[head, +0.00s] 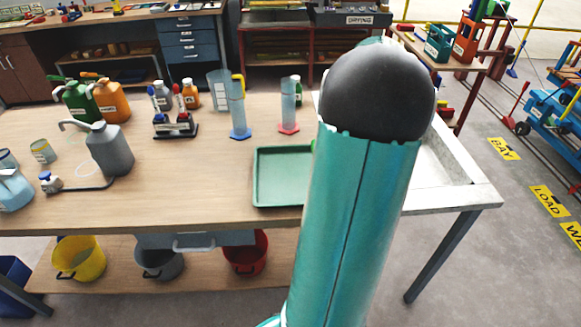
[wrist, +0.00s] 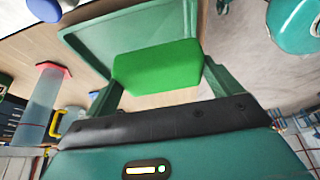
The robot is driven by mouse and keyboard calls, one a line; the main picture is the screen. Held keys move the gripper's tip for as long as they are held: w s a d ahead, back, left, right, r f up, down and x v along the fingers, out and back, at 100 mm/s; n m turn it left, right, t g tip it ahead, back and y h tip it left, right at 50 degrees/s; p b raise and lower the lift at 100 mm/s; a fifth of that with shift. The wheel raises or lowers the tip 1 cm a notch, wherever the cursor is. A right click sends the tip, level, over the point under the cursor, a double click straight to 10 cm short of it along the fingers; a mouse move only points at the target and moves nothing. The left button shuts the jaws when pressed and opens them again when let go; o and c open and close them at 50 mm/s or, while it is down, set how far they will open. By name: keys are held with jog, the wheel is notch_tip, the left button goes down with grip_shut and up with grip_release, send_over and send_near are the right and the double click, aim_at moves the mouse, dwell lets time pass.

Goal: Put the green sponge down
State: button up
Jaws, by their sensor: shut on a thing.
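The green sponge (wrist: 158,67) is a bright green block in the wrist view, held between the two fingers of my gripper (wrist: 160,78). The gripper is shut on it. Behind the sponge lies a shallow green tray (wrist: 135,30); the sponge covers part of its floor and edge. The gap between sponge and tray cannot be judged. In the head view the tray (head: 262,185) sits on the wooden bench, its right part hidden by my arm.
A grey wash bottle (head: 108,150) and several other bottles stand farther left. A metal sink (head: 465,180) is at the bench's right end. Bench in front of the bottles is largely clear.

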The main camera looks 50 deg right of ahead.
jog(key=w+f, duration=0.2)
jog(key=w, duration=0.1)
jog(key=w+a+f, duration=0.1)
jog(key=w+f, duration=0.5)
jog(key=shift+w+a, duration=0.2)
jog(key=shift+w, duration=0.1)
jog(key=shift+w+f, duration=0.15)
jog(key=shift+f, duration=0.7)
jog(key=shift+w+f, duration=0.1)
jog(key=shift+f, duration=0.75)
jog(key=shift+f, duration=0.1)
jog(key=o, duration=0.6)
